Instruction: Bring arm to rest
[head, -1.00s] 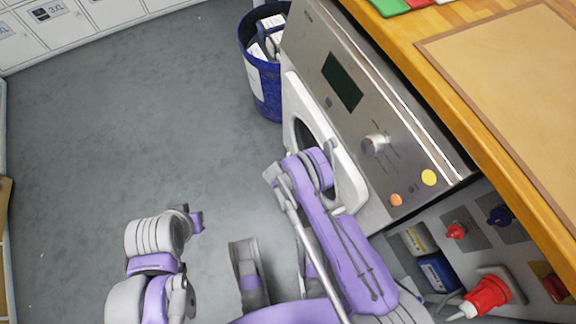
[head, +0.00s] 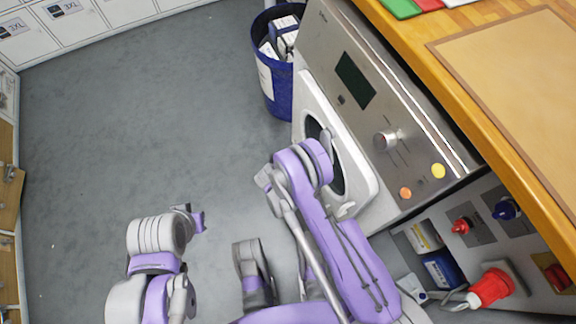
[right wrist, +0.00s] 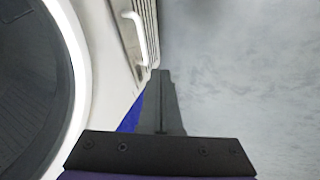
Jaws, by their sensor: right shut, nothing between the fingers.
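My right arm (head: 335,235), purple and grey, reaches up in the head view in front of the washing machine (head: 385,110). Its gripper fingers are hard to make out there. In the right wrist view, my right gripper (right wrist: 160,88) is shut and empty, with grey floor on the right and the machine's round door opening (right wrist: 30,80) on the left. My left arm (head: 155,250) is folded at the lower left of the head view. I cannot make out its gripper.
A blue bin (head: 275,75) with white items stands beyond the machine. A wooden worktop (head: 450,25) runs along the right. A red plug (head: 490,287) sits at the lower right. White lockers (head: 85,35) line the back. The grey floor (head: 150,110) on the left is clear.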

